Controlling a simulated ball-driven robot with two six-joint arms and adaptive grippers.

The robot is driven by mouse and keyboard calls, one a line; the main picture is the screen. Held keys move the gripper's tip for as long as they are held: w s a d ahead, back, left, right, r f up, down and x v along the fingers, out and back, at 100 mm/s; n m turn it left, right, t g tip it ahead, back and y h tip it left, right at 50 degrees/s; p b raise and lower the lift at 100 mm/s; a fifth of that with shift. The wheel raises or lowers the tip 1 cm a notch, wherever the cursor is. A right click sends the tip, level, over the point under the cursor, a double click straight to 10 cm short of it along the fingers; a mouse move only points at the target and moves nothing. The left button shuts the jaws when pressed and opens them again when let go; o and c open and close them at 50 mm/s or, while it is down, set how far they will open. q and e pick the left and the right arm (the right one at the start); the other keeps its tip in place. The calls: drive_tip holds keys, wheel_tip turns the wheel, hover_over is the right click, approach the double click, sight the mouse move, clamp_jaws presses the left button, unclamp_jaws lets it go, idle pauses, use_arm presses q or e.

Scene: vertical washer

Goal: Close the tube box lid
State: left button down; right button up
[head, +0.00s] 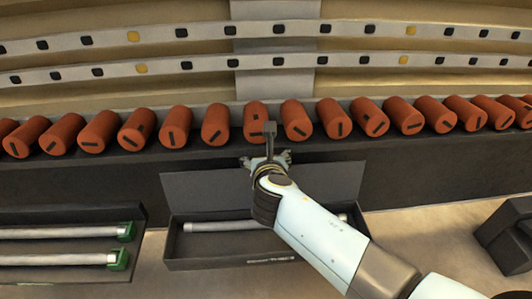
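The tube box (228,258) is a dark, long box at the lower middle, with a white tube (222,226) lying inside. Its dark lid (207,191) is open and stands up behind the box, against the dark ledge. My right gripper (270,130) reaches over the box from the lower right. Its narrow fingertips look together and empty, and they appear above the lid's upper edge. My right arm hides part of the box and lid. I cannot tell whether the gripper touches the lid. My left gripper is not in view.
A dark tray (60,218) with white, green-ended tubes lies at the left. A dark block (510,238) stands at the right edge. Floor between box and block is clear.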

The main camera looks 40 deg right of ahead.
drive_tip(key=shift+c, duration=0.2)
clamp_jaws()
idle(0.4)
